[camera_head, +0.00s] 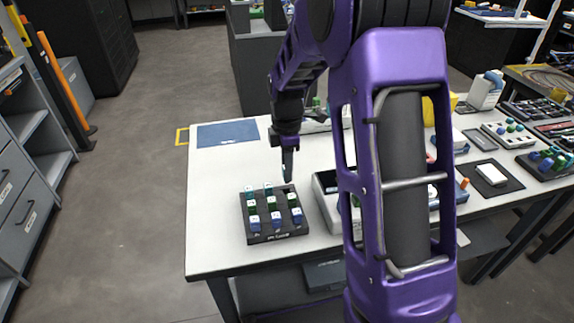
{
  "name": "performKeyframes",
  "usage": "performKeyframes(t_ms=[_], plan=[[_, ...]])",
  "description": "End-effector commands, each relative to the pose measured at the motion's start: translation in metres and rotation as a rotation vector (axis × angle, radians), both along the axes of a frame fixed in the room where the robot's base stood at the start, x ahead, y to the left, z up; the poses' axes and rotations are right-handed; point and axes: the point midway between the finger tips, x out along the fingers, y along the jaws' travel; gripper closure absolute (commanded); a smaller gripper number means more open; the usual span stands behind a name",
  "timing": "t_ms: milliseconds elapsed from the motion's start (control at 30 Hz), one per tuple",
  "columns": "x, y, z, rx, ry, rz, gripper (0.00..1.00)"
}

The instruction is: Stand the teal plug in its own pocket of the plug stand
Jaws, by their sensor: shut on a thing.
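The black plug stand (277,237) sits near the left front of the white table. It holds several white-topped plugs in rows: teal at the back, green in the middle, blue in front. My gripper (288,176) points straight down over the stand's back right corner, at the right end of the teal row. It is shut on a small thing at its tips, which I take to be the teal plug. The held plug is mostly hidden by the dark fingers, and I cannot tell whether it touches the stand.
A blue mat (228,134) lies at the table's back left. The table is clear left of the stand.

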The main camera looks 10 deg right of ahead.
Motion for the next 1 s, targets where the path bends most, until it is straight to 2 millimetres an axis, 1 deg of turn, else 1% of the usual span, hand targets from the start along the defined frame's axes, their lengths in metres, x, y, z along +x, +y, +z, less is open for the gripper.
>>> performKeyframes(t_ms=[33, 133, 567, 1000], plan=[[0.000, 0.000, -0.010, 0.000, 0.000, 0.000, 1.00], [0.000, 0.000, -0.015, 0.000, 0.000, 0.000, 1.00], [0.000, 0.000, -0.016, 0.000, 0.000, 0.000, 1.00], [0.000, 0.001, -0.027, 0.001, 0.000, 0.001, 1.00]])
